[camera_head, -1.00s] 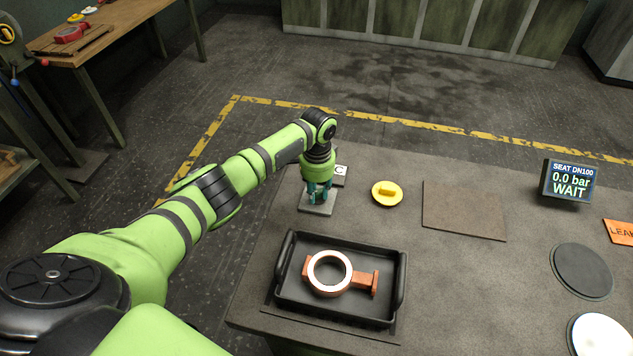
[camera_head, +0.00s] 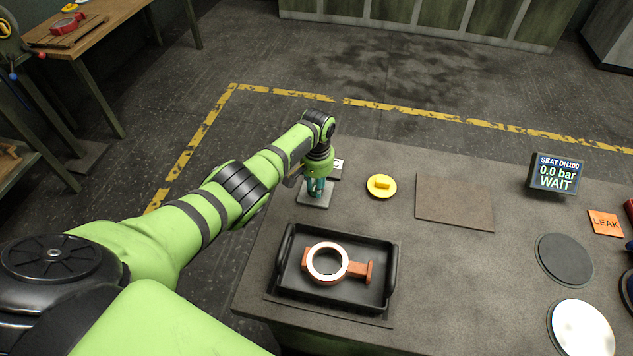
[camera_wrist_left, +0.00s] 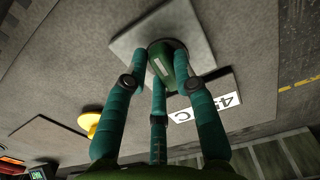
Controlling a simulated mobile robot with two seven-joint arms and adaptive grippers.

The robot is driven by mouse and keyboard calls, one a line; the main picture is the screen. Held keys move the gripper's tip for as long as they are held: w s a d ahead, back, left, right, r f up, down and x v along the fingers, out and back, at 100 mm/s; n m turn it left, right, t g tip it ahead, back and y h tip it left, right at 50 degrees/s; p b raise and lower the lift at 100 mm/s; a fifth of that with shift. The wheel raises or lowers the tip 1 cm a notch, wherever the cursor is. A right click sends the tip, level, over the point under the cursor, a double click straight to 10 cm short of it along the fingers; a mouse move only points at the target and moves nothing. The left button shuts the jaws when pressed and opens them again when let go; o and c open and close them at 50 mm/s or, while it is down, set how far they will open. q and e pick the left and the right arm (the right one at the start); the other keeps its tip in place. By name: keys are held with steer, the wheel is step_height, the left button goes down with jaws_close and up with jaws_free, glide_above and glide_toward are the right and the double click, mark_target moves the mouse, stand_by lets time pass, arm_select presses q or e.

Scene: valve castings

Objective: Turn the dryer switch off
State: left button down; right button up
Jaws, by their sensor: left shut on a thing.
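My left gripper (camera_head: 318,188) reaches straight down at the far left corner of the table. In the left wrist view its fingers (camera_wrist_left: 160,68) are shut around a dark green rounded piece (camera_wrist_left: 168,62) with a pale marking. This piece sits on a square grey plate (camera_wrist_left: 130,45); the plate also shows in the head view (camera_head: 308,200). It may be the dryer switch, but I cannot read its marking. A white card with black characters, ending in C, (camera_wrist_left: 203,98) lies beside the plate. My right gripper is not in view.
A yellow knob on a yellow disc (camera_head: 381,186) is right of the plate, then a brown mat (camera_head: 455,202). A black tray (camera_head: 284,265) holds an orange ring casting (camera_head: 328,262). A display (camera_head: 555,175) reads 0.0 bar WAIT, near an orange LEAK card (camera_head: 606,222).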

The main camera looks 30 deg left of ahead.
arm_select(q)
steer(key=shift+w+r+n, duration=0.1)
steer(key=shift+w+n, duration=0.05)
steer(key=shift+n, duration=0.45)
steer(key=c, duration=1)
jaws_free()
steer(key=shift+r, duration=0.1)
step_height(320, 180, up, 12)
steer(key=shift+f, duration=0.1)
steer(key=shift+f, duration=0.1)
